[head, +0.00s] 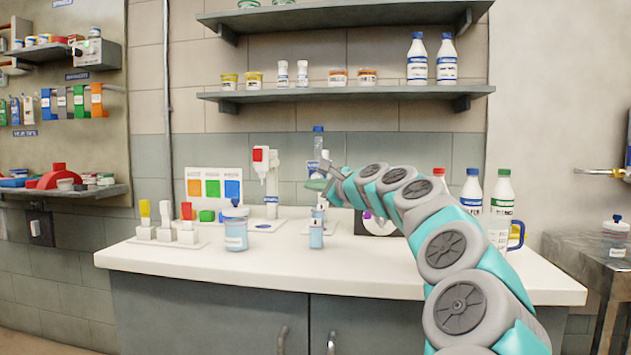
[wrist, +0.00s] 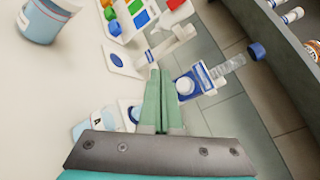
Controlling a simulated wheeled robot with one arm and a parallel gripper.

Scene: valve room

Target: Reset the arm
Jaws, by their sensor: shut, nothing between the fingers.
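My arm reaches in from the right in the head view, over the white counter (head: 180,262). My gripper (head: 312,185) is at its end, above the counter's middle. In the wrist view the green fingers of my gripper (wrist: 158,72) lie together with nothing between them. A small bottle with blue liquid (head: 316,236) stands on the counter below the gripper. A clear tube with a blue cap (head: 318,140) rises behind the gripper; in the wrist view this tube (wrist: 228,66) lies just right of the fingers. I cannot tell whether they touch.
A larger blue-liquid jar (head: 236,232), a dispenser stand with a red top (head: 262,165) and a colour-square board (head: 212,185) stand to the left. Bottles with red and green caps (head: 502,195) stand at the right. Wall shelves (head: 345,94) hang above. The front counter strip is clear.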

